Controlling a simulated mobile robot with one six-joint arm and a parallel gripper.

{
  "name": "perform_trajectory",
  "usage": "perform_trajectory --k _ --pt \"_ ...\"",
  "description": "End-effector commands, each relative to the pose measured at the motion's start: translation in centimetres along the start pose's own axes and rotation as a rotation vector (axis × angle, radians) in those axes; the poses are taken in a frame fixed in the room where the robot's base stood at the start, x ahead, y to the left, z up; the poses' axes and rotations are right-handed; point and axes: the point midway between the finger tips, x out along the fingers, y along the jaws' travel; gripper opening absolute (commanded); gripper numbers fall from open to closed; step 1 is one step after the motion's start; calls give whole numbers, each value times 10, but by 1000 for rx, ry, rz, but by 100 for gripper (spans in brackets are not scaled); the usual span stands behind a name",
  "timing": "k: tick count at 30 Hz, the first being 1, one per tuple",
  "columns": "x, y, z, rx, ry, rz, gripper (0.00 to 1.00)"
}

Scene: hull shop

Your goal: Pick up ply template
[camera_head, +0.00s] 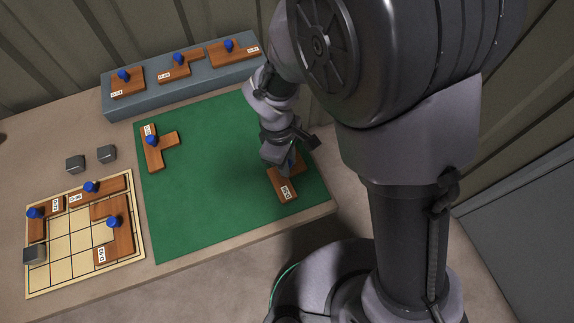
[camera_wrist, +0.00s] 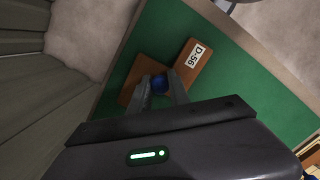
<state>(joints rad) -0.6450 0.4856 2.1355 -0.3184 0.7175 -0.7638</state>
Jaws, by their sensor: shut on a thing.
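A brown ply template (camera_head: 283,187) with a blue knob and a white label lies on the right part of the green mat. In the wrist view its label reads D-56 (camera_wrist: 194,56). My gripper (camera_head: 285,161) is over this template, with its fingers on either side of the blue knob (camera_wrist: 160,84). The fingers are shut on the knob. The template appears to rest on the mat; I cannot tell any gap under it. My arm hides part of it in the head view.
Another template (camera_head: 158,148) lies on the mat's (camera_head: 212,190) upper left. A grid board (camera_head: 70,245) at left holds several templates and a grey block. Two grey blocks (camera_head: 75,164) (camera_head: 107,154) lie above it. A grey-blue shelf (camera_head: 185,87) at the back bears three templates.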

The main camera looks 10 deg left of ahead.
Motion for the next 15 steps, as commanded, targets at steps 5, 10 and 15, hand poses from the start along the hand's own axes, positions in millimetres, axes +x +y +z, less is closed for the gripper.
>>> perform_trajectory --k 5,10,15 --pt "-9 0 1 0 0 0 0" --pt "-34 0 4 1 1 1 0" --pt "-41 -26 -3 -6 -2 -1 0"
